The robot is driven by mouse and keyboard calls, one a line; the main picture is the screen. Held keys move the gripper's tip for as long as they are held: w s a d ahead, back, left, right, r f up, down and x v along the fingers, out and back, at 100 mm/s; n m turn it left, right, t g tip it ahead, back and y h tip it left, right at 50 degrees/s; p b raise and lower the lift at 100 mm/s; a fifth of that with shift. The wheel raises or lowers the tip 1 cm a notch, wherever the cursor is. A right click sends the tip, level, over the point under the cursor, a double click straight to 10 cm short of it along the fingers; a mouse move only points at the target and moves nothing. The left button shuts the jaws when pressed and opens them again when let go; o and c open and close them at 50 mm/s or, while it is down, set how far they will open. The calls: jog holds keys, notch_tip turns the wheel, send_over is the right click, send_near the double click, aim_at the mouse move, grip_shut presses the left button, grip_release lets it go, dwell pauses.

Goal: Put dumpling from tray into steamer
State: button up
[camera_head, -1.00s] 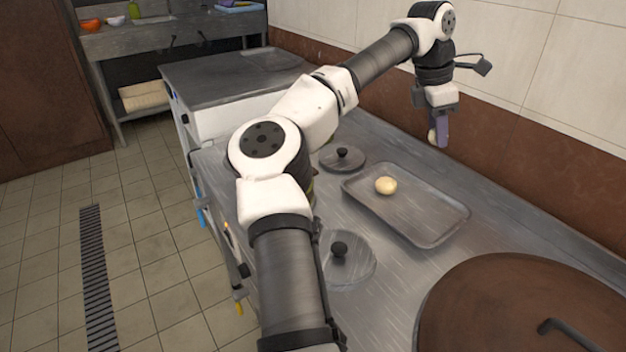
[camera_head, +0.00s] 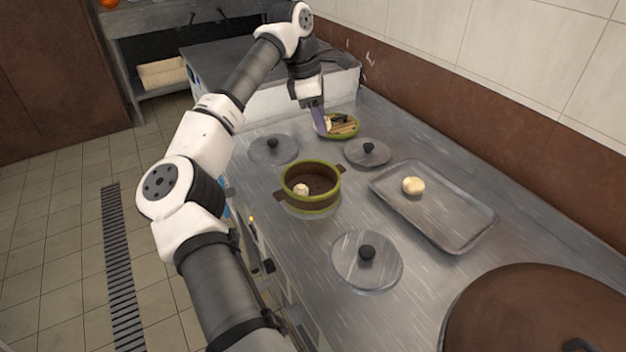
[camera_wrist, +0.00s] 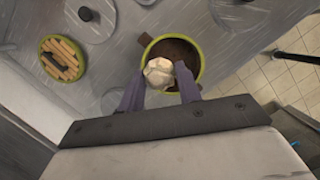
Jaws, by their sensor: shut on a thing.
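My gripper (camera_head: 320,118) is shut on a pale dumpling (camera_wrist: 158,72) and holds it above the counter. In the head view it is behind the steamer, in front of the green-rimmed slatted lid. The steamer (camera_head: 322,199) is a round brown pot with a green rim and is open. One whitish dumpling (camera_head: 301,189) lies inside it at the left. In the wrist view the held dumpling overlaps the left part of the steamer (camera_wrist: 200,60) and hides part of its inside. The metal tray (camera_head: 457,222) holds one dumpling (camera_head: 413,186).
The slatted lid (camera_head: 345,127) lies on the counter behind the steamer. Round metal lids with black knobs lie around it: one left (camera_head: 273,150), one right (camera_head: 367,153), one in front (camera_head: 367,262). A large brown lid (camera_head: 530,310) fills the near right corner.

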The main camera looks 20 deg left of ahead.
aim_at(323, 187)
notch_tip(323, 187, down, 17)
jog(key=shift+p, duration=0.85)
jog(key=shift+f, duration=0.1)
jog(key=shift+f, duration=0.15)
jog(key=o, duration=0.7)
jog(key=shift+c, duration=0.2)
